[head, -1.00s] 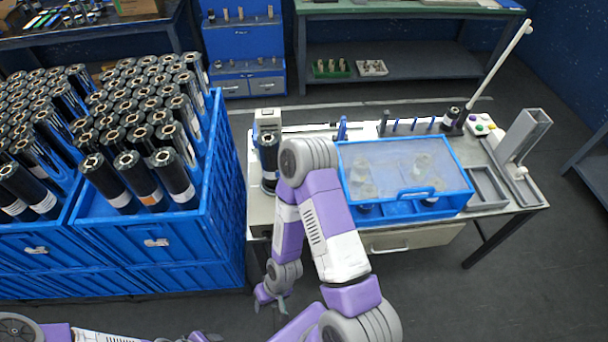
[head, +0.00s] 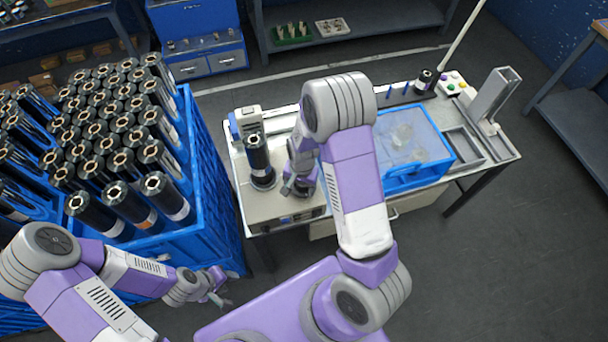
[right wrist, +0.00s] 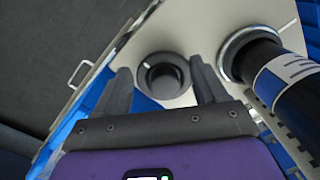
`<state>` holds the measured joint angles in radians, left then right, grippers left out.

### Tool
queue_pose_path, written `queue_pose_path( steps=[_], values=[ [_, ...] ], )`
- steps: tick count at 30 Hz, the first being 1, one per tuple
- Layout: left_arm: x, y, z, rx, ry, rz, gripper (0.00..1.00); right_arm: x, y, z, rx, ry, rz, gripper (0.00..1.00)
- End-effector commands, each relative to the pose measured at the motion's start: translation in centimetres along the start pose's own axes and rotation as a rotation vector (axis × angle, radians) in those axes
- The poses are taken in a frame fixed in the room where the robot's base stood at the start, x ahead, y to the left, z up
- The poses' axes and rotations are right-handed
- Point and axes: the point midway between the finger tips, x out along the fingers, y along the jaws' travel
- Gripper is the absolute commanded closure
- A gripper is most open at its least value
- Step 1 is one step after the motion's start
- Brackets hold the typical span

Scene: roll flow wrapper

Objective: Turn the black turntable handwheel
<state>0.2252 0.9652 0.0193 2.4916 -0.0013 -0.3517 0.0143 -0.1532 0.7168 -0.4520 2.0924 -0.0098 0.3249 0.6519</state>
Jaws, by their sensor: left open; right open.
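The black turntable handwheel (right wrist: 165,76) shows in the right wrist view as a round dark knob with a raised centre on the pale machine top. My right gripper (right wrist: 160,70) is open, its two dark fingers on either side of the handwheel in the picture; I cannot tell whether they touch it. In the head view my right gripper (head: 290,187) is low over the bench, and my arm hides much of that area. A black roll (head: 258,158) stands upright just left of it. My left gripper (head: 222,292) is open and empty in front of the blue crates.
Blue crates (head: 205,165) full of black rolls stand at the left, close to the bench. A blue-framed box with a clear lid (head: 408,145) is on the bench to the right. Grey trays (head: 463,144) and a button panel (head: 452,83) are farther right. The floor at right is clear.

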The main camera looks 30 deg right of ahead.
Motion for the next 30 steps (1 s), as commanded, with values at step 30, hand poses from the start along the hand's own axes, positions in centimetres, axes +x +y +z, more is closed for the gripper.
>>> queue_pose_path(
  steps=[30],
  values=[
    [0.9,-0.3,-0.1,0.001,0.002,0.0,0.57,2.8,0.0,-3.9,0.191,0.039,0.031,0.29]
  ],
)
